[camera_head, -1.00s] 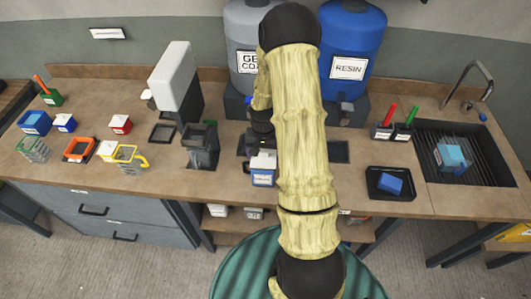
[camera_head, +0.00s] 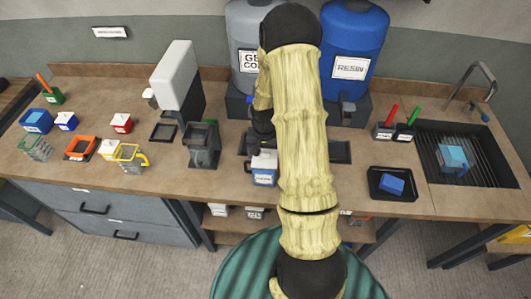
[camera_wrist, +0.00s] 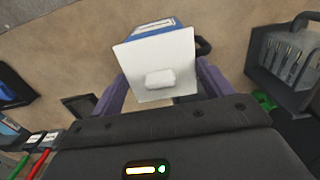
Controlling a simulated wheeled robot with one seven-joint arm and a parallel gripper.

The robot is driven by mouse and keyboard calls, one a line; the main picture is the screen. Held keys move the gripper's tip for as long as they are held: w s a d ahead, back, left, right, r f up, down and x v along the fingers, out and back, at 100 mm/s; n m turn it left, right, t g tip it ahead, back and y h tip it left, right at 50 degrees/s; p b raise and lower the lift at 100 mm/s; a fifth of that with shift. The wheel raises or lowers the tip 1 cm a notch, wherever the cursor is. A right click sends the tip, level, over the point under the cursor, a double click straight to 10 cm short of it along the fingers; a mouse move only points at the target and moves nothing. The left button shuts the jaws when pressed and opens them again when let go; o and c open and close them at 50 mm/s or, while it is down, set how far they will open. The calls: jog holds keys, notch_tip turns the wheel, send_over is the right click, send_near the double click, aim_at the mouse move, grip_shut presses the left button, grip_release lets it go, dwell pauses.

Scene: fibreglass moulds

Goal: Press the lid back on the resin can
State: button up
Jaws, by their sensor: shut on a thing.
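The resin can (camera_head: 264,179) is a small blue can with a white label, standing on the bench at the front middle. Its white square lid (camera_head: 264,160) is on top. In the wrist view the lid (camera_wrist: 158,55) faces me, with a raised knob in its middle, and the blue can (camera_wrist: 152,30) shows beyond it. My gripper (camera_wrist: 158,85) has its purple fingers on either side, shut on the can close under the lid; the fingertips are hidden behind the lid. Whether the lid is fully seated cannot be told. In the head view my arm covers most of my gripper (camera_head: 262,135).
A grey slotted holder (camera_head: 201,145) stands left of the can. The blue resin drum (camera_head: 352,45) and a grey drum (camera_head: 240,30) stand behind. A black tray (camera_head: 376,190) with a blue block and the sink (camera_head: 470,140) are to the right. Bare bench lies around the can.

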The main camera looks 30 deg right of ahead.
dwell(0.7)
jog(key=o, duration=0.9)
jog(key=shift+o, duration=0.2)
jog(key=shift+r+p, duration=2.5)
jog(key=shift+r, duration=1.05)
grip_shut()
jog(key=shift+f+b, duration=1.85)
jog(key=shift+f, duration=0.55)
